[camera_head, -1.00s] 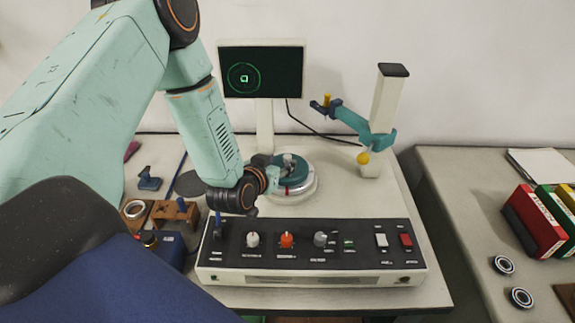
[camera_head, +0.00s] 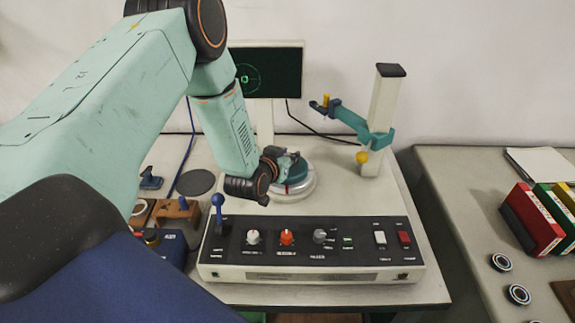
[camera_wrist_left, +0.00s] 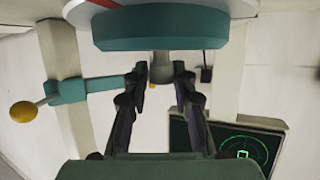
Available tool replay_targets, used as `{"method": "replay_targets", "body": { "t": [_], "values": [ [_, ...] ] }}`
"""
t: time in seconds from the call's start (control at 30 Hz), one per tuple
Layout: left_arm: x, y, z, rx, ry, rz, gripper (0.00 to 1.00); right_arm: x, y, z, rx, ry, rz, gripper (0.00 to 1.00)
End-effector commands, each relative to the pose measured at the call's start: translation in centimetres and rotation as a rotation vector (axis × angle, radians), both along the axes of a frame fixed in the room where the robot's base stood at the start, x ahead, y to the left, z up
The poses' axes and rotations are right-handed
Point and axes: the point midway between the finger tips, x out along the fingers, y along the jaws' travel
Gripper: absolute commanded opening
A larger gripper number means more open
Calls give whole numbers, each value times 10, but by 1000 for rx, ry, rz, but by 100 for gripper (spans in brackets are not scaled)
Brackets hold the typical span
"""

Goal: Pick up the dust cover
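The dust cover (camera_head: 297,171), which I take to be the teal round lid with a grey knob, sits on the white round table of the instrument. In the left wrist view it is the teal disc (camera_wrist_left: 160,29) at the top, with its grey knob (camera_wrist_left: 160,65) pointing down in the picture. My left gripper (camera_wrist_left: 158,82) is open, its fingers on either side of the knob, with a small gap showing at each side. In the head view my left gripper (camera_head: 281,155) is at the cover's left side and hides part of it. My right gripper is not in view.
A control panel (camera_head: 310,265) with knobs and a blue lever (camera_head: 217,201) lies in front. A column (camera_head: 384,115) with a teal arm stands right of the cover, a monitor (camera_head: 275,80) behind. A dark disc (camera_head: 195,182) lies left. A second table holds rings and coloured boxes.

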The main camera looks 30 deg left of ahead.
Motion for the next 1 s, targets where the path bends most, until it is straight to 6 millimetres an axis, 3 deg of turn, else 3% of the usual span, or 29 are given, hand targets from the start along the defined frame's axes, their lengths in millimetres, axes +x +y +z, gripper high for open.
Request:
{"method": "replay_targets", "body": {
  "t": [0.27, 0.77, 1.0],
  "values": [
    [0, 0, 0, 0, 1, 0, 0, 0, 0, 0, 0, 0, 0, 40],
    [0, 0, 5, 0, -1, 1, 0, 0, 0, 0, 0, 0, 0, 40],
    [1, 1, 38, -2, -6, 2, 0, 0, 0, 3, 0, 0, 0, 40]
  ]
}}
